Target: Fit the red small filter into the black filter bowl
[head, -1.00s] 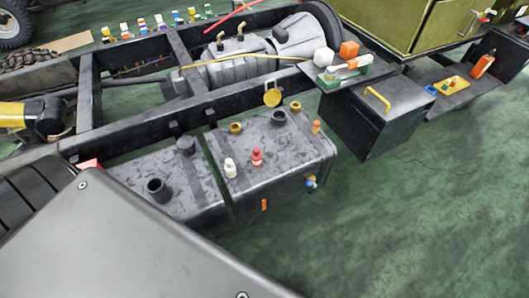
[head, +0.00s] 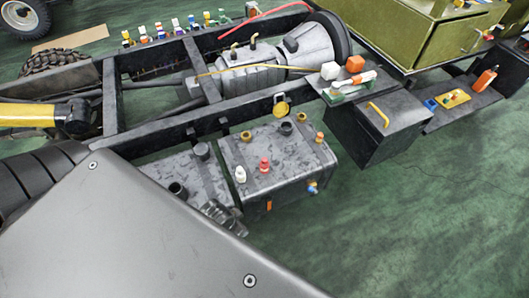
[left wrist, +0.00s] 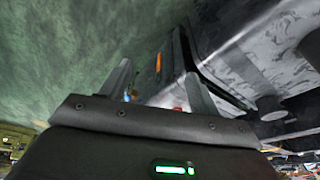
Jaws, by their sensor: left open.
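A small red piece (head: 264,165), which looks like the red small filter, stands upright on top of the right-hand grey tank. Two open black cups show, one on the left-hand tank (head: 178,190) and one at the back of the right-hand tank (head: 286,127); I cannot tell which is the black filter bowl. My left gripper (head: 222,213) is low at the front, near the gap between the tanks, apart from the red filter. In the left wrist view its fingers (left wrist: 157,72) are spread and empty. A bit of red shows beyond its palm edge. My right gripper is not in view.
A white piece (head: 240,174) stands left of the red filter. Brass fittings (head: 246,136) and a raised yellow cap (head: 281,107) are on the right-hand tank. The black frame rail (head: 150,140) runs behind. Open green floor (head: 400,220) lies to the right.

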